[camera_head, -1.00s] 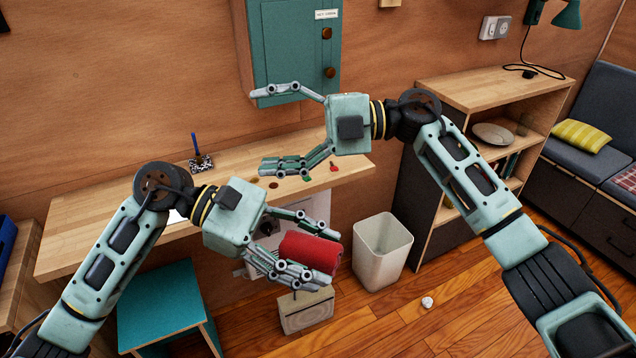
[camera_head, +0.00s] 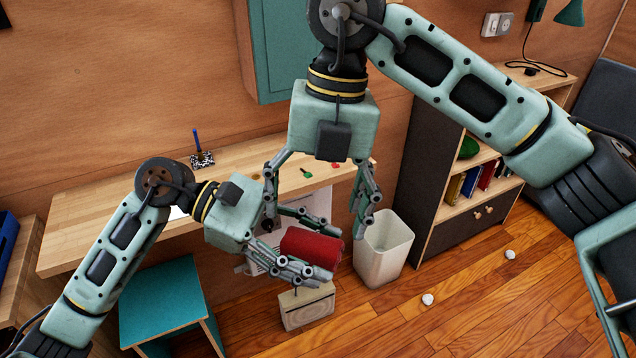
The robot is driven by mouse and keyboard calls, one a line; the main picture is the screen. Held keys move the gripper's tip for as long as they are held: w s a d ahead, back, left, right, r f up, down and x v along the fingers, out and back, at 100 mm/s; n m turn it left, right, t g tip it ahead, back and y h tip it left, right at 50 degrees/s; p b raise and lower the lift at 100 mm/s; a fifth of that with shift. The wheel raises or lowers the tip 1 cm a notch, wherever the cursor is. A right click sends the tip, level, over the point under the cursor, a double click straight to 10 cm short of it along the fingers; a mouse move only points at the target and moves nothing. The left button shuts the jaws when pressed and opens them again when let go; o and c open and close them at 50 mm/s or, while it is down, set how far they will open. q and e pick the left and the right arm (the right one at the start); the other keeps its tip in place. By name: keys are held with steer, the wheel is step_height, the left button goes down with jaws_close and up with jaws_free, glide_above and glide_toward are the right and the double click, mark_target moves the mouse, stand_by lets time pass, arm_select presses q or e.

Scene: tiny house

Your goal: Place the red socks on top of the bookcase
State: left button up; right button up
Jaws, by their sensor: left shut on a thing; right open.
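The red socks (camera_head: 312,249) are a rolled red bundle in the head view's middle. My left gripper (camera_head: 315,250) is shut on them and holds them in the air, in front of the desk. My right gripper (camera_head: 314,222) is open and points down, with its fingers spread above and to either side of the socks. I cannot tell whether it touches them. The bookcase (camera_head: 418,170) stands at the right, dark-sided with wooden shelves. My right arm hides much of its top; a bit of the top shows at the back right.
A wooden desk (camera_head: 100,222) runs along the wall, with a pen holder (camera_head: 202,159) on it. A white bin (camera_head: 383,255) stands beside the bookcase. A teal stool (camera_head: 160,295) and a beige box (camera_head: 306,305) are below. Crumpled white balls (camera_head: 428,299) lie on the floor.

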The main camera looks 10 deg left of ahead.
mark_target(310, 236)
steer(key=f, duration=0.5)
steer(key=s+a+f, duration=0.1)
steer(key=f, duration=0.2)
steer(key=shift+f, duration=0.1)
steer(key=shift+c, duration=0.5)
steer(key=shift+a, duration=0.1)
steer(key=c, duration=0.6)
arm_select(q)
steer(key=o, duration=1)
arm_select(e)
steer(key=shift+c, duration=0.7)
arm_select(q)
steer(key=shift+o, duration=1)
